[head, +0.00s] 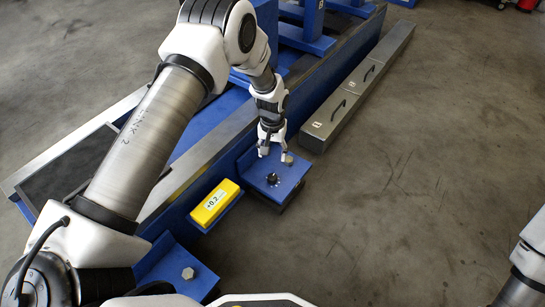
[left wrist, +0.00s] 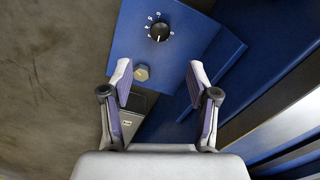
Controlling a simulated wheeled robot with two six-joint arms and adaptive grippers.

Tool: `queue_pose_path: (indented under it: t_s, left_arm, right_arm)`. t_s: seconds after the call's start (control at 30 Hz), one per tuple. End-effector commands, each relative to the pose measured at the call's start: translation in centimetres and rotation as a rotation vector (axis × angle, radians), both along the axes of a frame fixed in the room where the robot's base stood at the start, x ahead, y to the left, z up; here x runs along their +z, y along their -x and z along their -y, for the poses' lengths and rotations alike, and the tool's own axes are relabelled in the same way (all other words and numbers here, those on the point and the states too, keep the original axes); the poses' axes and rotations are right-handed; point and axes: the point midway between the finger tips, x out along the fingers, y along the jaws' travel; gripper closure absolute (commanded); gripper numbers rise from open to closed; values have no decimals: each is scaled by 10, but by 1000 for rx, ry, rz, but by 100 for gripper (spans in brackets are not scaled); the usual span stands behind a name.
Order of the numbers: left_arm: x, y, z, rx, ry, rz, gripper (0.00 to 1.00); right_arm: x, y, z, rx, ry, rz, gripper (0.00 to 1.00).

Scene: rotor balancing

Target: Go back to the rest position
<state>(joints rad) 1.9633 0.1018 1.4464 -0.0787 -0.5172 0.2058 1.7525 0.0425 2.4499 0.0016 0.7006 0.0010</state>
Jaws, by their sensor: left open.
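My left gripper (head: 272,152) is open and empty, above a blue bracket plate (head: 262,184) on the side of the blue machine base. Whether a fingertip touches the plate cannot be told. A part of my right arm shows at the lower right edge of the head view; its gripper is not visible.
A yellow box with a display (head: 215,203) sits beside the base, left of the plate. Grey lidded boxes with handles (head: 352,95) lie along the base. The concrete floor (head: 420,170) to the right is clear.

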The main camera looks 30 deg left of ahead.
Motion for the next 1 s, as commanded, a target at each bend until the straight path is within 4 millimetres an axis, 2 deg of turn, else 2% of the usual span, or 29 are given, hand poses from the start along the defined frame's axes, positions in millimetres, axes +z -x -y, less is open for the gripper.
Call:
queue_pose_path:
  t_s: [0.33,0.47,0.57,0.67,0.7,0.77,0.8,0.9,1.0]
  left_arm:
    - [0,0,0,0,0,0,40]
    - [0,14,2,-5,-2,-40,40]
    - [-17,65,9,-15,3,-150,40]
    - [-34,142,20,-28,15,-259,40]
    - [-40,175,24,-37,20,-287,40]
    - [-44,222,30,-52,28,-308,40]
    - [-43,250,33,-62,33,-313,40]
    - [-35,314,40,-92,39,-302,40]
    - [-22,352,42,-121,38,-250,40]
  right_arm:
    - [0,0,0,0,0,0,60]
    - [19,0,0,0,0,-1,60]
    - [31,0,0,1,0,0,60]
    - [48,1,0,1,0,-1,60]
    - [54,1,0,2,0,-2,60]
    - [61,1,0,2,0,-2,60]
    - [65,1,0,3,0,-2,60]
    - [73,1,0,3,0,-3,60]
    - [74,1,0,4,0,-3,60]
